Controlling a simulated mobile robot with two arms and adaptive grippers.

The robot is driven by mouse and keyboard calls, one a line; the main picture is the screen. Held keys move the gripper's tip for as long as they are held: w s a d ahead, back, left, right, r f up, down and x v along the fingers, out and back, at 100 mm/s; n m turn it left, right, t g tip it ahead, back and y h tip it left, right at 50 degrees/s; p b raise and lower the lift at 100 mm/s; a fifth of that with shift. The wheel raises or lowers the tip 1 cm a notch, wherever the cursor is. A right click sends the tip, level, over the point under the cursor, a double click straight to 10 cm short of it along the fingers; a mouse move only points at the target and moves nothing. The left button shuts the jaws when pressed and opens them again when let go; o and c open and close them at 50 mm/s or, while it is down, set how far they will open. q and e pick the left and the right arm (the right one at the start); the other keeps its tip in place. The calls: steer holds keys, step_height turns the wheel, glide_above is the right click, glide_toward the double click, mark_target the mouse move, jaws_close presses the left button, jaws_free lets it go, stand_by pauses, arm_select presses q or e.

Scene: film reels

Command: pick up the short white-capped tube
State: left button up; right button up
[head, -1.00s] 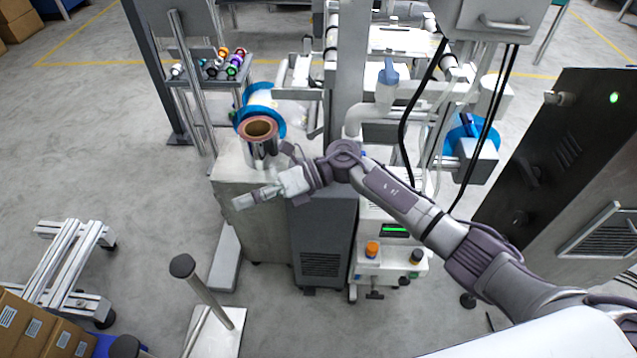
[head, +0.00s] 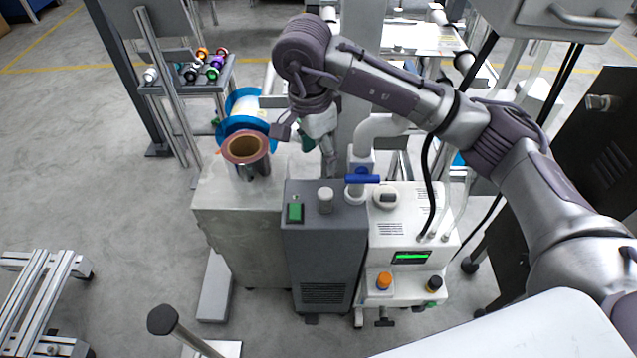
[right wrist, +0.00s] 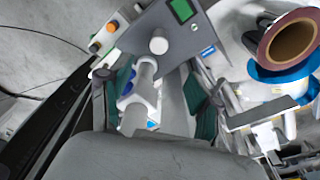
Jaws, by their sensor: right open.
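A rack of several small tubes with coloured caps (head: 207,64) stands at the upper left in the head view. A white-ended tube (head: 150,75) lies at the rack's left end; it is small, and I cannot judge its length well. My right gripper (head: 328,168) hangs pointing down right of the copper-coloured reel, well away from the rack. It also shows in the right wrist view (right wrist: 155,100), its dark green finger pads apart, with nothing clearly held. A white pipe shows beyond the fingers there. My left gripper is out of view.
A copper-coloured reel (head: 245,148) and a blue-flanged spool (head: 247,105) stand between the rack and my right gripper. A grey cabinet (head: 322,240) and a white unit with a blue-handled valve (head: 362,179) stand close in front.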

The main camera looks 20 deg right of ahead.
mark_target(325, 192)
steer(key=f, duration=0.6)
steer(key=d+f, duration=0.1)
steer(key=f, duration=0.2)
steer(key=shift+d, duration=0.1)
steer(key=f, duration=0.3)
steer(key=shift+w+d+f+b, duration=0.1)
steer(key=shift+d+f+b, duration=0.1)
steer(key=shift+f+b, duration=0.2)
steer(key=shift+w+f, duration=0.1)
steer(key=shift+f, duration=0.25)
steer(key=c, duration=0.7)
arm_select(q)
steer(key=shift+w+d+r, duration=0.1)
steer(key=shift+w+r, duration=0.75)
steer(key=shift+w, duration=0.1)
arm_select(e)
jaws_close()
